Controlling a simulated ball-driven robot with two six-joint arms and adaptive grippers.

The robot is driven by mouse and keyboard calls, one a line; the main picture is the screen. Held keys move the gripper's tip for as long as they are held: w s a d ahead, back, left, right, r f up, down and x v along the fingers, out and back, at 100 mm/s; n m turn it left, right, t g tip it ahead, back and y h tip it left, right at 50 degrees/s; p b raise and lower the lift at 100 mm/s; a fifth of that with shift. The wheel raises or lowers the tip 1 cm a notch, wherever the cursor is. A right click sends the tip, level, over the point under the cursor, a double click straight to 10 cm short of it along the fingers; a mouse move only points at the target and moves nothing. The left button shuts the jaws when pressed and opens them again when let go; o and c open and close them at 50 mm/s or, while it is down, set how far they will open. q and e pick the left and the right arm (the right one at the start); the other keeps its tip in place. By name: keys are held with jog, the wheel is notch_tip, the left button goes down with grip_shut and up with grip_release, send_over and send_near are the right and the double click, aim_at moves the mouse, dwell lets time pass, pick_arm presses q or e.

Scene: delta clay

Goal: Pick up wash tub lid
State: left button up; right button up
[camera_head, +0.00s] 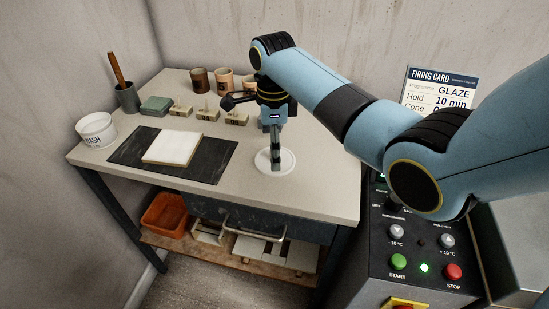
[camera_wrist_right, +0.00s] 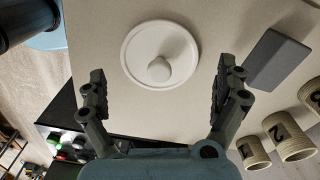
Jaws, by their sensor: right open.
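The wash tub lid (camera_head: 261,163) is a white round disc lying flat on the workbench near its front right. In the right wrist view the lid (camera_wrist_right: 135,63) shows a round knob at its middle. My right gripper (camera_head: 277,163) points down over the lid and hides part of it. In the wrist view my right gripper (camera_wrist_right: 163,76) is open and empty, with one finger to each side of the lid. I cannot tell its exact height above the lid. The white wash tub (camera_head: 97,133) stands at the bench's left edge. My left gripper is not in view.
A dark mat (camera_head: 126,149) with a white slab (camera_head: 174,147) lies left of the lid. Small numbered blocks (camera_head: 208,116), cups (camera_head: 224,80) and a tool pot (camera_head: 127,98) stand behind. A control panel (camera_head: 422,251) is at the right. The bench front around the lid is clear.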

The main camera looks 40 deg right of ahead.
notch_tip(320, 180, down, 3)
jog(key=shift+r, duration=0.2)
jog(key=shift+f, duration=0.2)
jog(key=shift+s, duration=0.1)
jog(key=shift+c, duration=0.8)
jog(key=c, duration=0.7)
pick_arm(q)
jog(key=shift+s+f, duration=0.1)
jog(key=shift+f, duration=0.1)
pick_arm(e)
jog(key=shift+r, duration=0.15)
